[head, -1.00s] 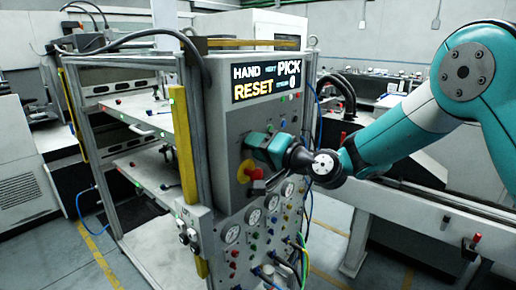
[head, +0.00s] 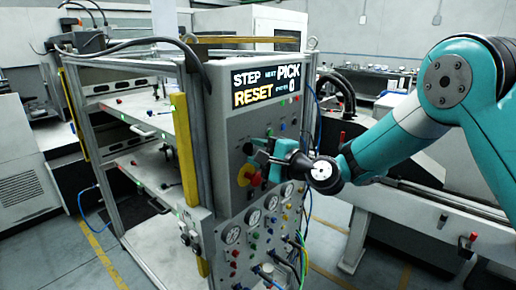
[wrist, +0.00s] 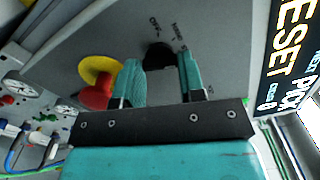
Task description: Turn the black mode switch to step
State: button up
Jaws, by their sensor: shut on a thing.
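The black mode switch (head: 248,148) is a small knob on the front of the grey control cabinet (head: 228,125). In the wrist view the switch (wrist: 158,55) lies between the tips of my teal fingers, with small printed labels around it that are hard to read. My gripper (head: 262,153) is at the panel, shut on the switch; it also shows in the wrist view (wrist: 160,75). My fingers hide part of the knob's sides. The display (head: 266,85) above it reads STEP at top left, with PICK to the right and RESET below.
A red mushroom button on a yellow disc (head: 249,173) sits just below the switch, close to my left finger in the wrist view (wrist: 95,95). Gauges (head: 252,216), small coloured buttons and hoses fill the lower panel. A rack frame with a yellow strip (head: 185,148) stands left.

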jog(key=shift+m, duration=0.6)
jog(key=o, duration=0.9)
jog(key=shift+d, duration=0.1)
jog(key=shift+s+d+f, duration=0.15)
jog(key=shift+d, duration=0.05)
jog(key=b+v, duration=0.8)
jog(key=v, duration=0.9)
jog(key=shift+s+a, duration=0.1)
jog(key=shift+a, duration=0.05)
